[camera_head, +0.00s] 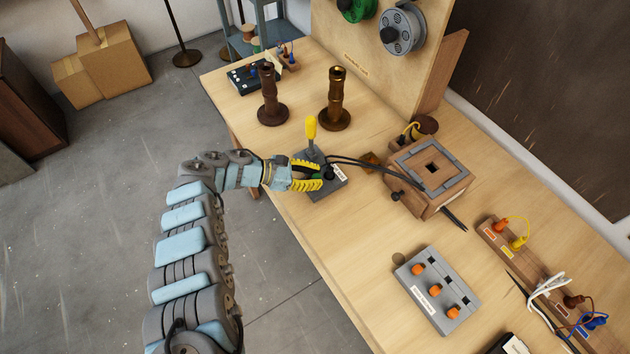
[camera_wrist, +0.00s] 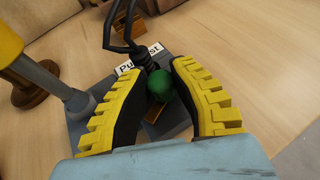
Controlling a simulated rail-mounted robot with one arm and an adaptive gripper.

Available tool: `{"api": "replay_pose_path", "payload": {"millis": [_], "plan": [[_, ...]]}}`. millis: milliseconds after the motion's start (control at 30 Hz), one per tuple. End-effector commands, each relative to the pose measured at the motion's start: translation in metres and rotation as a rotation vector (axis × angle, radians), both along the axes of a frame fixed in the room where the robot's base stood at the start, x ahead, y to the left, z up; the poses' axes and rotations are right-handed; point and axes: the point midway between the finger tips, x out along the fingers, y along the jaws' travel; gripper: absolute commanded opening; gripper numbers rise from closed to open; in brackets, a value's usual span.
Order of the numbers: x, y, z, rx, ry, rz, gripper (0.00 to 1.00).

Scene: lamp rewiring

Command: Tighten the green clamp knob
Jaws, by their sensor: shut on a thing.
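The green clamp knob (camera_wrist: 161,86) shows between my yellow-toothed fingers in the wrist view. My gripper (camera_wrist: 160,72) is shut on it, with the fingers on both sides of the knob. In the head view my gripper (camera_head: 308,176) reaches in from the left, over the grey pull-test base (camera_head: 328,190), and mostly hides the knob. The base carries a white label (camera_wrist: 138,60) and an upright lever with a yellow handle (camera_head: 311,128). A dark cable (camera_head: 358,162) runs from the clamp toward a wooden box.
Two dark turned lamp columns (camera_head: 335,100) stand behind the base. The wooden box with a grey top frame (camera_head: 430,170) stands to the right. A grey block with orange knobs (camera_head: 437,290) lies nearer the front. The tabletop between is mostly clear.

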Motion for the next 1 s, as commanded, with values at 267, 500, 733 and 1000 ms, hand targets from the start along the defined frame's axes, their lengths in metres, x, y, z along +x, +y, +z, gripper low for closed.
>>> {"api": "replay_pose_path", "payload": {"millis": [267,500,733,1000], "plan": [[0.0007,-0.0014,-0.0055,0.002,0.001,-0.056,0.00],[0.0015,-0.0021,-0.0054,0.002,-0.003,-0.103,0.00],[0.0006,-0.0021,-0.0066,-0.001,-0.001,-0.149,0.00],[0.0010,-0.0022,-0.0064,-0.001,-0.003,-0.204,0.00]]}}
